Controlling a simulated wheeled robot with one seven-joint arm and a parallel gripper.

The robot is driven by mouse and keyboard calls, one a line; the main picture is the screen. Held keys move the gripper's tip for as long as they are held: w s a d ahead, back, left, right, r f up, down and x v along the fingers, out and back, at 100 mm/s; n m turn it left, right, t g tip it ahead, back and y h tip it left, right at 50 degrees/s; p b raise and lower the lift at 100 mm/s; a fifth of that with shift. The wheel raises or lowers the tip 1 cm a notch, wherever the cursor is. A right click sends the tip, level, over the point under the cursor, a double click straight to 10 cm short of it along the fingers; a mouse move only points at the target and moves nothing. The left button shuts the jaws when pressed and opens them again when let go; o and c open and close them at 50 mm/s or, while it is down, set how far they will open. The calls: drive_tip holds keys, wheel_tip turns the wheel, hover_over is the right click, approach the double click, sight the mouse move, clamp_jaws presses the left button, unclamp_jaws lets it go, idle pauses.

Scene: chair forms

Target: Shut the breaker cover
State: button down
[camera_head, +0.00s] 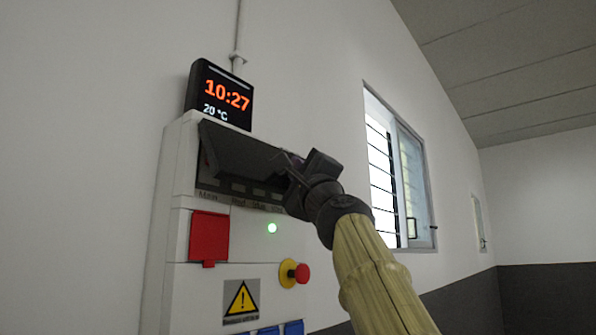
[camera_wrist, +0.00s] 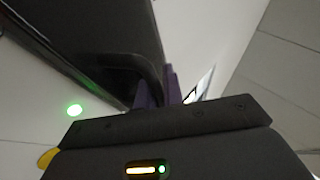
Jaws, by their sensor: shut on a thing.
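The breaker cover (camera_head: 238,155) is a dark flap at the top of the white electrical panel. It hangs from its upper edge and tilts outward, partly open, with a strip of labelled breakers (camera_head: 238,188) showing under it. My gripper (camera_head: 289,168) is at the cover's right end, near its lower edge. The exact grip point is partly hidden by the gripper body.
Below the cover are a red flap (camera_head: 208,236), a lit green lamp (camera_head: 272,228), a red stop button (camera_head: 301,273) on a yellow base and a warning sign (camera_head: 241,300). A clock (camera_head: 222,97) stands above the panel. A window (camera_head: 397,165) is to the right.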

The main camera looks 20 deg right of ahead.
drive_tip(key=shift+w+a+f+b, duration=0.15)
drive_tip(key=shift+w+f+b, duration=0.25)
drive_tip(key=shift+w+f, duration=0.25)
drive_tip(key=shift+w+a+f+b, duration=0.15)
drive_tip(key=shift+w+f+b, duration=0.3)
drive_tip(key=shift+f, duration=0.3)
drive_tip(key=c, duration=1.8)
unclamp_jaws()
drive_tip(key=shift+s, duration=0.1)
drive_tip(key=shift+s+r, duration=0.35)
drive_tip(key=shift+s, duration=0.05)
drive_tip(key=shift+f+b, duration=0.55)
drive_tip(key=w+a+f+b+v, duration=0.1)
drive_tip(key=b+v, duration=0.7)
drive_tip(key=v, duration=0.1)
drive_tip(key=a+f+b+v, duration=0.1)
drive_tip(key=b+v, duration=0.7)
drive_tip(key=v, duration=0.1)
drive_tip(key=shift+w+f+h, duration=0.15)
drive_tip(key=shift+f+h, duration=0.15)
drive_tip(key=shift+f, duration=0.15)
